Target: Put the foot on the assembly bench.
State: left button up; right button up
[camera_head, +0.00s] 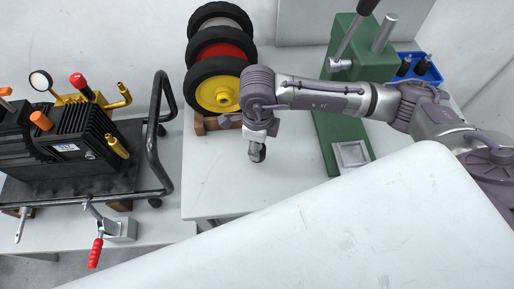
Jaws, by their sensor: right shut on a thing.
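My right gripper (258,142) points down over the pale bench (212,190) in the middle, in front of the wheels. It is shut on a small grey, dark-ended piece (257,154), which looks like the foot. The piece is small and partly covered by the fingers. I cannot tell whether it touches the bench top. My left gripper is not in view.
A rack of wheels (220,90) stands behind the gripper. A green press (335,140) and a blue bin (428,73) are to the right. A black pump (75,140) with a tubular frame is at left, with a red-handled clamp (97,250) before it. Bench around the gripper is clear.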

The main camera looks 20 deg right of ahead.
notch_tip(320, 180, down, 3)
jog(key=shift+f+p, duration=0.1)
jog(key=shift+p, duration=0.6)
jog(key=shift+f, duration=0.55)
jog(key=o, duration=1.3)
